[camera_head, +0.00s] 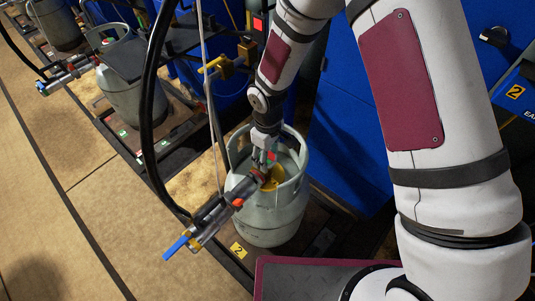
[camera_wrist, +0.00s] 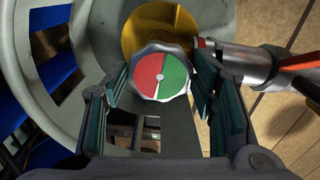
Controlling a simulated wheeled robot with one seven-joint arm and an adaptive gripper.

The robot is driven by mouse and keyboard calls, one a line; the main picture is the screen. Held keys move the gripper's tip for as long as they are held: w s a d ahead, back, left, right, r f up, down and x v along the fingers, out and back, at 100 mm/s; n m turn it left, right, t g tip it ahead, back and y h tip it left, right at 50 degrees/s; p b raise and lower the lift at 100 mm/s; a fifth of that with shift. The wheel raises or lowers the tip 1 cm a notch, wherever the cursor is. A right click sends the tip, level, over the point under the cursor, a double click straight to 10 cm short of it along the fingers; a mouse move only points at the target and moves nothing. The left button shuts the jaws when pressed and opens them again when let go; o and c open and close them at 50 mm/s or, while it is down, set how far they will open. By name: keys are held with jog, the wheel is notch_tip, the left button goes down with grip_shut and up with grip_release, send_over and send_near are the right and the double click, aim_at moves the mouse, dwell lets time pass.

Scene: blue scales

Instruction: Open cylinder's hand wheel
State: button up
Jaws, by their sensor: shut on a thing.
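The grey gas cylinder (camera_head: 270,220) stands upright in the middle of the head view, with its open collar round the valve. In the wrist view, the hand wheel (camera_wrist: 162,76) has a pale scalloped rim and a red and green face. My gripper (camera_wrist: 160,82) reaches down into the collar, one finger on each side of the wheel, shut on its rim. In the head view my gripper (camera_head: 264,158) hides most of the wheel. A yellow valve part (camera_wrist: 150,28) lies just beyond the wheel.
A filling head with a blue lever (camera_head: 176,247) is attached at the valve and sticks out to the lower left. A black hose (camera_head: 148,110) hangs beside the cylinder. Another cylinder (camera_head: 130,90) stands at upper left. Blue cabinets (camera_head: 345,140) stand behind. The floor at left is clear.

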jog(key=o, duration=1.1)
jog(key=shift+o, duration=0.2)
jog(key=shift+r, duration=0.1)
notch_tip(320, 180, up, 12)
